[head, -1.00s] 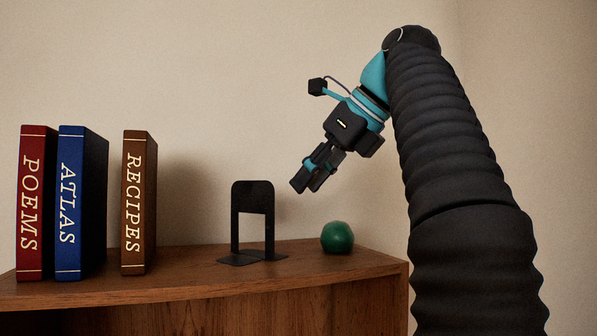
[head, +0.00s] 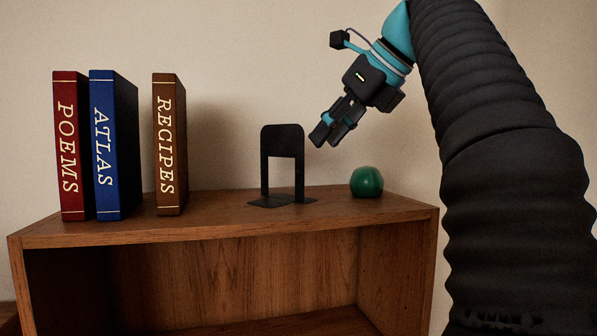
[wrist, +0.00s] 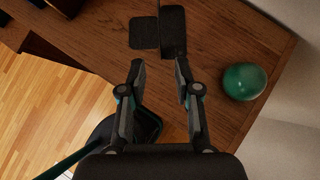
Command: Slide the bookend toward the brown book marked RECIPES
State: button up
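The black bookend (head: 282,140) stands upright on the wooden cabinet top, right of the books with a clear gap. The brown book marked RECIPES (head: 166,145) stands upright to its left. My gripper (head: 326,133) is above and right of the bookend, pointing down and left, touching nothing. In the wrist view the bookend (wrist: 172,30) lies ahead of my open fingertips (wrist: 160,63), with nothing between them. The RECIPES book cannot be told clearly in the wrist view.
A blue ATLAS book (head: 103,150) and a red POEMS book (head: 69,150) stand at the left. A green lump (head: 366,182) sits right of the bookend, also in the wrist view (wrist: 244,81). The cabinet top (head: 225,212) is bare between RECIPES and the bookend.

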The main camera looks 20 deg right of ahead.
aim_at(296, 202)
jog(key=b+x, duration=0.1)
jog(key=x, duration=0.9)
jog(key=shift+w+a+f, duration=0.1)
jog(key=shift+w+f, duration=0.05)
jog(key=shift+f, duration=0.05)
grip_shut()
